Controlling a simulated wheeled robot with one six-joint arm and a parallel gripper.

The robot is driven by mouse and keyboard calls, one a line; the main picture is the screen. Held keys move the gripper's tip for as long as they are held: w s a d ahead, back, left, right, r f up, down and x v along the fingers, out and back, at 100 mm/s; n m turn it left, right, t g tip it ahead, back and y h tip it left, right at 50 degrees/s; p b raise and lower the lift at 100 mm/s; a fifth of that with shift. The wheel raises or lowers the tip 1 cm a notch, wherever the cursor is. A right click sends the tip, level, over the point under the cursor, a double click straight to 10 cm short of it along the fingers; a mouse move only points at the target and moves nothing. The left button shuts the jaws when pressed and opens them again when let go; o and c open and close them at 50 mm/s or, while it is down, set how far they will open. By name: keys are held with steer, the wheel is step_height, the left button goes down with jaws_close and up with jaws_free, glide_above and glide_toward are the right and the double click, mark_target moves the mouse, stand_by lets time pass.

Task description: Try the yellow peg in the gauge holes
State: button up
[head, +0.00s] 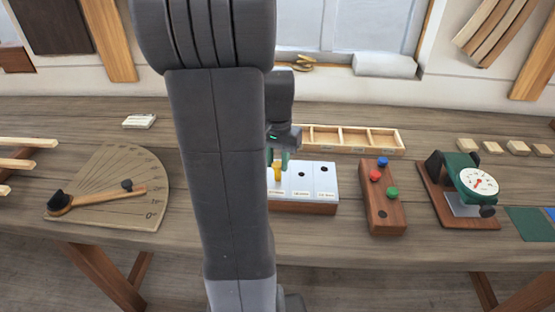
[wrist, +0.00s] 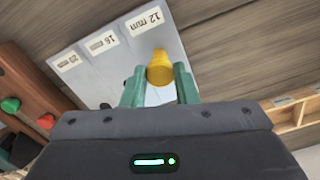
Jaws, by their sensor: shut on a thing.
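The yellow peg (head: 278,172) is between the green fingers of my gripper (head: 278,160), at the left end of the gauge block. In the wrist view the yellow peg (wrist: 160,68) shows between the fingertips (wrist: 160,85), which are shut on it. The gauge block (head: 318,184) has a pale top on a wooden base, with panels marked 12 mm, 16 mm and 20 mm in the wrist view (wrist: 115,65). The peg is at the 12 mm panel. Its lower end and the hole there are hidden, so I cannot tell whether it is inserted. Two other holes look empty.
A wooden peg block (head: 382,212) with red, blue and green pegs stands right of the gauge block. A compartmented wooden tray (head: 350,138) lies behind. A dial gauge (head: 472,188) stands farther right; a protractor board (head: 112,175) lies left. My arm hides part of the bench.

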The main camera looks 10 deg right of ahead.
steer(key=shift+r, duration=0.1)
steer(key=shift+r+p, duration=1.35)
steer(key=shift+r, duration=0.1)
